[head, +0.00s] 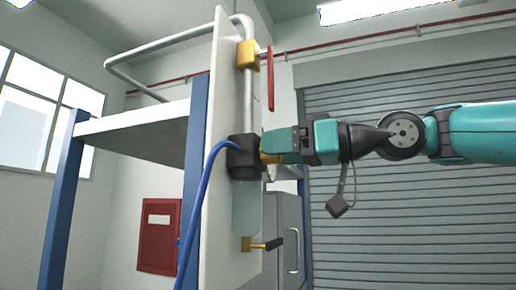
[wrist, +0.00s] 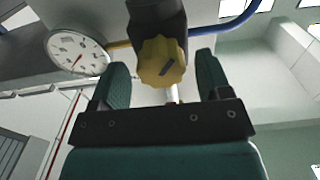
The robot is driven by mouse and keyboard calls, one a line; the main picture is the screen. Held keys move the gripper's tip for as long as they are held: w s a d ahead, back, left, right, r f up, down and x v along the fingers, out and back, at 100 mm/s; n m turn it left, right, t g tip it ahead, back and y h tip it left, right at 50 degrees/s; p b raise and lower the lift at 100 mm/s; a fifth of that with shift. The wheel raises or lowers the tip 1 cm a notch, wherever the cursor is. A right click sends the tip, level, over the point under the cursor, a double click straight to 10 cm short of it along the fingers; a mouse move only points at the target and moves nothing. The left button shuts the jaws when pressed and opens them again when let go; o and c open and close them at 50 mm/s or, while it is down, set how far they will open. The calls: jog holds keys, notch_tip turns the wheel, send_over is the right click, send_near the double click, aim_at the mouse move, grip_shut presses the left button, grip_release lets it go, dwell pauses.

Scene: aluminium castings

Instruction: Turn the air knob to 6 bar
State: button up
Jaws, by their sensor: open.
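The air knob is yellow and lobed with a dark mark on its face (wrist: 160,58). It sits on the black regulator body (wrist: 157,17), which also shows on the white panel in the head view (head: 243,158). My gripper (wrist: 163,64) is open, with one finger on each side of the knob and a visible gap to both. In the head view my gripper (head: 268,146) reaches the regulator from the right and hides most of the knob. A round white gauge (wrist: 77,52) with a red needle is left of the knob; its numbers are too small to read.
A blue hose (head: 211,160) runs from the regulator down the panel (head: 218,70). A grey cabinet (head: 285,235) stands behind.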

jog(key=shift+w+a, duration=0.1)
jog(key=shift+a, duration=0.35)
jog(key=shift+c, duration=0.5)
jog(key=c, duration=0.8)
jog(key=shift+f+b, duration=0.1)
jog(key=shift+b, duration=0.2)
jog(key=n+b, duration=0.2)
jog(key=shift+f+n, duration=0.1)
jog(key=shift+n, duration=0.3)
jog(key=shift+n+b, duration=1.4)
jog(key=shift+n, duration=0.8)
jog(key=shift+r, duration=0.2)
